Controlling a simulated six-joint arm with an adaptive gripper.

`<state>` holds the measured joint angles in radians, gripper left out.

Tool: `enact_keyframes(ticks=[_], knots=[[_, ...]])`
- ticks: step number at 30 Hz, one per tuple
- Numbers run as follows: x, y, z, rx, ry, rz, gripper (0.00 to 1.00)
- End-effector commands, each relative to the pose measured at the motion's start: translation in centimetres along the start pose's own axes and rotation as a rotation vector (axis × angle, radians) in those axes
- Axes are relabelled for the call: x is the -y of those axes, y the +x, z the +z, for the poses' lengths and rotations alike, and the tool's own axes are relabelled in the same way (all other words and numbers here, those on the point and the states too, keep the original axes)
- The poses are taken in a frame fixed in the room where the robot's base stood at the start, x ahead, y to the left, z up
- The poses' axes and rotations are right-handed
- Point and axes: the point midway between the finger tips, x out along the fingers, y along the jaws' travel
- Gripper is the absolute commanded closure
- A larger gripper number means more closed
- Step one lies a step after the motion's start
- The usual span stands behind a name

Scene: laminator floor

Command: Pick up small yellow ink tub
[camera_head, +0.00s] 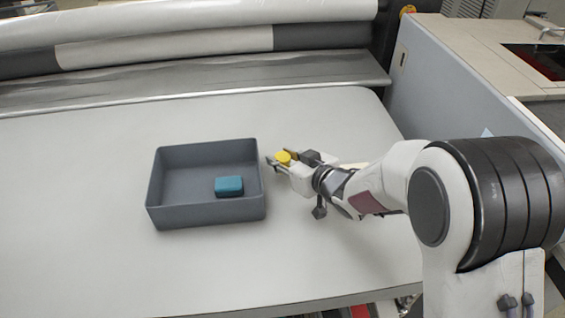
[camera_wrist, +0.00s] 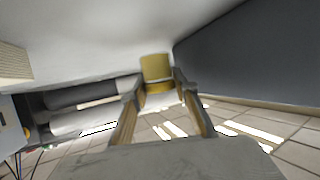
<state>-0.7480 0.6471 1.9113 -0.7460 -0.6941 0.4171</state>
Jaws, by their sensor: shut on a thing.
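The small yellow ink tub (camera_head: 283,157) is at my gripper's fingertips in the head view, just right of the grey bin. It also shows in the wrist view (camera_wrist: 157,70), between the two fingers. My gripper (camera_head: 279,161) is shut on the tub, and its fingers point left toward the bin. In the wrist view my gripper (camera_wrist: 159,90) has a finger on each side of the tub. The tub's lower part is partly hidden by the fingers in the head view. I cannot tell whether it touches the table.
A grey open bin (camera_head: 208,217) stands on the table left of my gripper, with a teal block (camera_head: 229,186) inside. Its wall rises close to my fingertips. The light table (camera_head: 80,200) is otherwise clear. Laminator rollers (camera_head: 165,48) run along the back.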

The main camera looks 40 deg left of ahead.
Motion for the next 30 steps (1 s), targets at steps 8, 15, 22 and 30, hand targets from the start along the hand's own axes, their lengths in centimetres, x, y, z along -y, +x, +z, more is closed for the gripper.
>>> enact_keyframes(ticks=[8, 15, 22, 30], knots=[[0.0, -1.5, -3.7, -0.004, -0.003, 0.000, 0.93], [0.0, -2.5, -6.2, -0.002, -0.002, 0.000, 0.93], [0.0, -3.0, -7.2, -0.001, -0.001, 0.000, 0.93], [0.0, -3.0, -7.2, -0.001, -0.001, 0.000, 0.93]])
